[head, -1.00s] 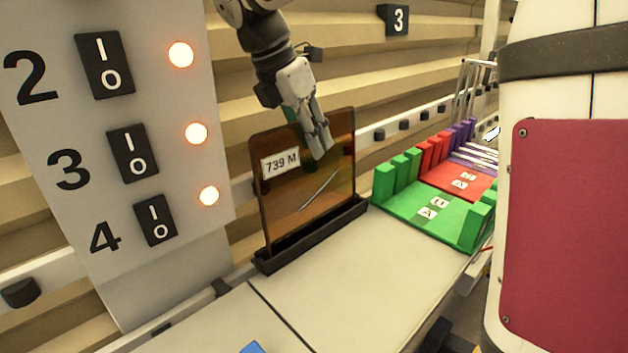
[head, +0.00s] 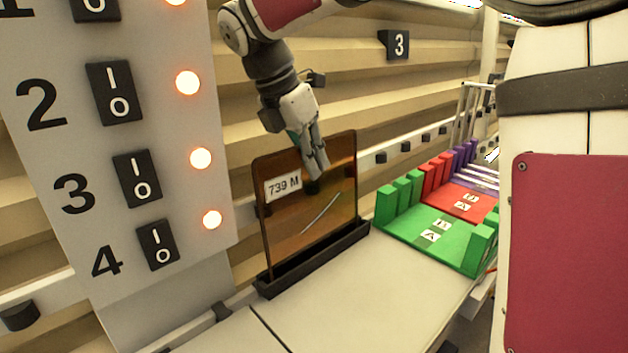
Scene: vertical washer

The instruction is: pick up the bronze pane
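The bronze pane (head: 300,230) is a brown, see-through sheet with a white label reading "739 M". It stands upright in a black slotted holder (head: 320,262) on the pale counter. My gripper (head: 318,172) points down at the pane's upper right part, with its fingers overlapping the pane in the head view. The fingers look close together. I cannot tell whether they touch the pane, or whether they are in front of its top edge or around it.
A rack with green (head: 437,236), red and purple sections stands to the right on the counter (head: 375,290). A grey panel (head: 170,130) with numbered switches and lit orange lamps stands at the left. The counter in front of the holder is clear.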

